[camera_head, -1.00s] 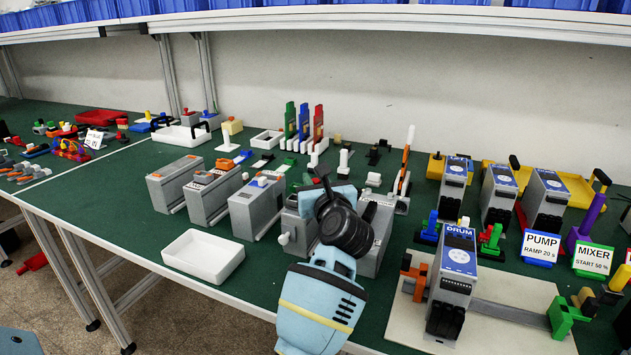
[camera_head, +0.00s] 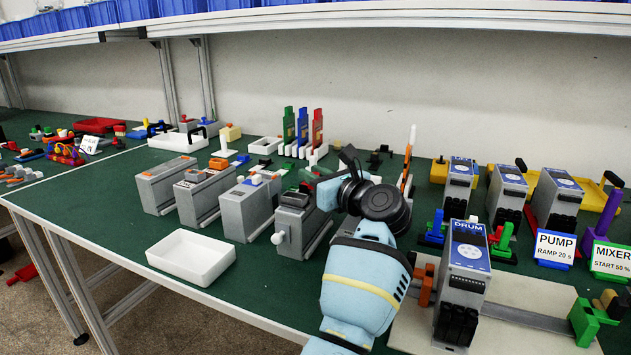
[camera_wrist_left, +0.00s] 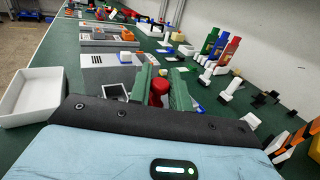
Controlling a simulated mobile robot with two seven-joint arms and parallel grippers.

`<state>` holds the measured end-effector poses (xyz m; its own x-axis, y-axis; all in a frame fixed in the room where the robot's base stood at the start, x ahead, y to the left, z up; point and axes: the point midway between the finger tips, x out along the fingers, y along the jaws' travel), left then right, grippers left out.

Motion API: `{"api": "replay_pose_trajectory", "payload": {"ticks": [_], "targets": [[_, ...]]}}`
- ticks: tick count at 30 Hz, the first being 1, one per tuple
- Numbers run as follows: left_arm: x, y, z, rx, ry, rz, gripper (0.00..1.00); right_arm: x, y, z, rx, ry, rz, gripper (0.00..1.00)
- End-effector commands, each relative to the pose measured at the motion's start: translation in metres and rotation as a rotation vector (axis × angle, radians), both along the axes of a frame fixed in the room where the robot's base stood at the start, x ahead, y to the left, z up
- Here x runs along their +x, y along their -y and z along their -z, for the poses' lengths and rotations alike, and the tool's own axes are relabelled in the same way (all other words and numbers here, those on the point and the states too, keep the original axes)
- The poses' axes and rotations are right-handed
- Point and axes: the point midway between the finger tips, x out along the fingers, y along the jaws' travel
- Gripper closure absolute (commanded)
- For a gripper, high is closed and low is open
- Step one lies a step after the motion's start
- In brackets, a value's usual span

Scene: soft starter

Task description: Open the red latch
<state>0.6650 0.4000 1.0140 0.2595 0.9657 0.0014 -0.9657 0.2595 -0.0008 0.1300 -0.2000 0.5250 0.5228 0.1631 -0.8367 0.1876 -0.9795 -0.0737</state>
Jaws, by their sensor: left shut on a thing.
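The red latch (camera_wrist_left: 158,88) shows in the left wrist view, between the two green fingers of my left gripper (camera_wrist_left: 160,92). The gripper is shut on it. In the head view my left gripper (camera_head: 312,188) reaches leftward over the top of a grey box (camera_head: 303,232) with a white knob on its front. The latch is mostly hidden there by the fingers and the dark wrist. My right gripper is not in view.
Several similar grey boxes (camera_head: 248,210) stand in a row to the left. A white tray (camera_head: 190,258) lies in front of them. A DRUM unit (camera_head: 468,255) stands on a pale board at the right. Colored upright pieces (camera_head: 303,126) stand behind.

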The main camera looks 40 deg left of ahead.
Motion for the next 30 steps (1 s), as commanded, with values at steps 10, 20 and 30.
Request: {"api": "replay_pose_trajectory", "payload": {"ticks": [10,20,30], "targets": [[-0.0001,0.0003,0.0014,-0.002,-0.003,0.001,0.66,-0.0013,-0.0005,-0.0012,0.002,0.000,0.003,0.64],[-0.0002,0.0003,0.0003,-0.002,-0.001,0.001,0.63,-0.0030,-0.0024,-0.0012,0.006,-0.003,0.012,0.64],[-0.0031,0.0038,0.0004,-0.002,-0.001,-0.001,0.63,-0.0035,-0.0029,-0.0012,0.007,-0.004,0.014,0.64]]}}
